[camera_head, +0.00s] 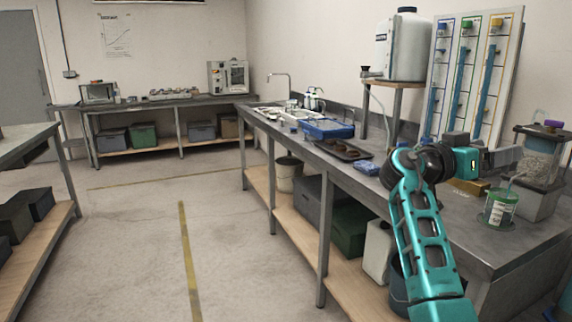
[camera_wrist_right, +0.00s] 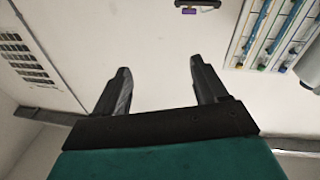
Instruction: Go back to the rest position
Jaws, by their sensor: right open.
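My right arm, teal with black joints, reaches over the right-hand bench in the head view. Its gripper (camera_head: 508,157) points right, above the bench top and in front of the wall panel. In the right wrist view the gripper (camera_wrist_right: 160,68) is open, its two dark fingers apart with nothing between them. The lever panel (camera_head: 465,78) has blue, green and yellow columns and stands at the back of the bench. It also shows at the top right of the right wrist view (camera_wrist_right: 254,27). My left gripper is not in view.
A white tank (camera_head: 403,48) sits on a raised stand. The floor (camera_head: 140,230) left of the bench is clear.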

